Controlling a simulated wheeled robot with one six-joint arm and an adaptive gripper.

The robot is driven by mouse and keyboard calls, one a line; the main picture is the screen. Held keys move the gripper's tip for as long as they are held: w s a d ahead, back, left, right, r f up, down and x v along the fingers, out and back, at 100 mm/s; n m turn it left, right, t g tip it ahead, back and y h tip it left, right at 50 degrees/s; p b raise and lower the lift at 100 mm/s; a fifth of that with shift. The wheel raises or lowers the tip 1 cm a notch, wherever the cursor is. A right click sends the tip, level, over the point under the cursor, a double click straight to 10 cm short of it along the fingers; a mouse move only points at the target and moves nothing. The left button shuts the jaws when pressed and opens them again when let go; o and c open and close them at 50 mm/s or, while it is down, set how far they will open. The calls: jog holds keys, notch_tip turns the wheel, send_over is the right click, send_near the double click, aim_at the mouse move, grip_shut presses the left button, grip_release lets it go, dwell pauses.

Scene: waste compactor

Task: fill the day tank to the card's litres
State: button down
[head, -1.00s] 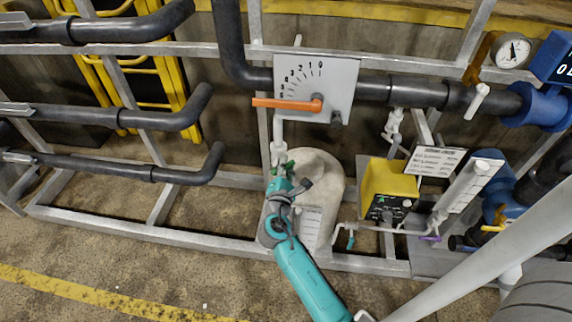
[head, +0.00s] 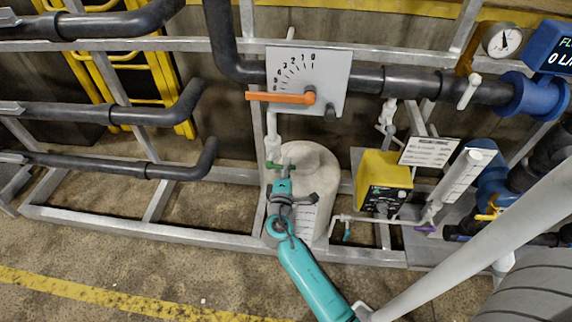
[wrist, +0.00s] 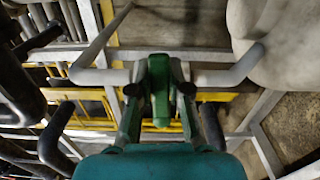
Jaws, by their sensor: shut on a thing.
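The pale, rounded day tank (head: 322,160) stands on the floor inside the metal frame, with a white label (head: 306,222) on its front. A white pipe (head: 272,140) comes down beside it to a small green-handled valve (head: 287,164). My gripper (head: 283,180) is at this valve and shut on its green handle. The wrist view shows the green handle (wrist: 160,85) between the fingers, with the white pipe (wrist: 215,78) crossing behind. A printed card (head: 430,151) stands right of the tank; its text is too small to read.
An orange lever (head: 280,97) points left on a numbered plate (head: 335,75) above the tank. A yellow box (head: 380,175), a clear sight tube (head: 465,175), a gauge (head: 504,39) and a blue meter (head: 553,48) are at the right. Dark pipes (head: 110,110) fill the left.

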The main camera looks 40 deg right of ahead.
jog(key=shift+f+m, duration=0.25)
jog(key=shift+m, duration=0.15)
jog(key=c, duration=1.1)
grip_release()
jog(key=v, duration=1.2)
